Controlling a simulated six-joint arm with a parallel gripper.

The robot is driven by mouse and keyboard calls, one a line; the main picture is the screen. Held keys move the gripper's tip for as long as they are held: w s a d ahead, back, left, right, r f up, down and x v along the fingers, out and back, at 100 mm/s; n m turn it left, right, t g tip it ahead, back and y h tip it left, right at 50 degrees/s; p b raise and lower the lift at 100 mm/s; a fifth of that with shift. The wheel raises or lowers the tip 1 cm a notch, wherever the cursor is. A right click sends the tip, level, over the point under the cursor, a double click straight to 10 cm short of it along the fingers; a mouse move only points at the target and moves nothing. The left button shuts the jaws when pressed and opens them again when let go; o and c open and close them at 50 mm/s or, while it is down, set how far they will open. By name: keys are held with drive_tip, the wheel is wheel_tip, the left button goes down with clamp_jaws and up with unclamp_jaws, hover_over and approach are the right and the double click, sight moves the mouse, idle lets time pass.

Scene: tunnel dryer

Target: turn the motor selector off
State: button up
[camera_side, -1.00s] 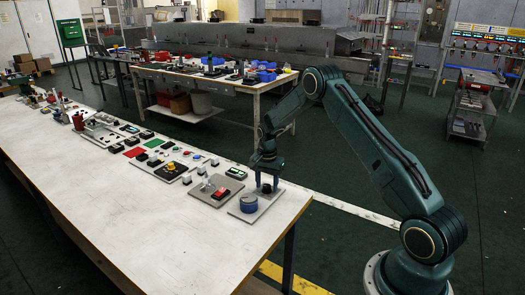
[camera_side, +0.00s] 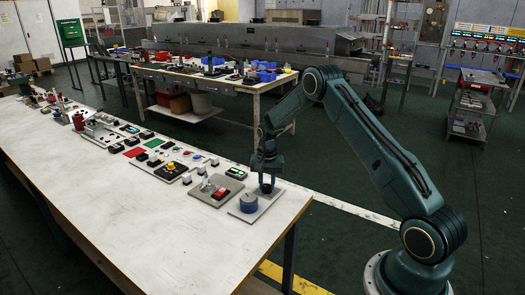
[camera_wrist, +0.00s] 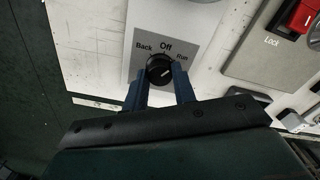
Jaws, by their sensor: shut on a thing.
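In the side view my gripper (camera_side: 267,189) points down at the plate near the table's right end. The fingers mostly hide the knob there.
A grey panel with a red block (camera_side: 221,193) lies to the left, marked Lock in the wrist view. Several more controls line the table. The front of the white table (camera_side: 130,215) is clear.

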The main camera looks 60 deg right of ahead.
sight(267, 186)
drive_tip(key=n, duration=0.6)
drive_tip(key=shift+n, duration=0.4)
drive_tip(key=o, duration=1)
drive_tip(key=shift+r, duration=0.15)
wheel_tip(267, 186, up, 14)
drive_tip(key=shift+f, duration=0.2)
drive_tip(key=shift+r, duration=0.1)
idle(0.4)
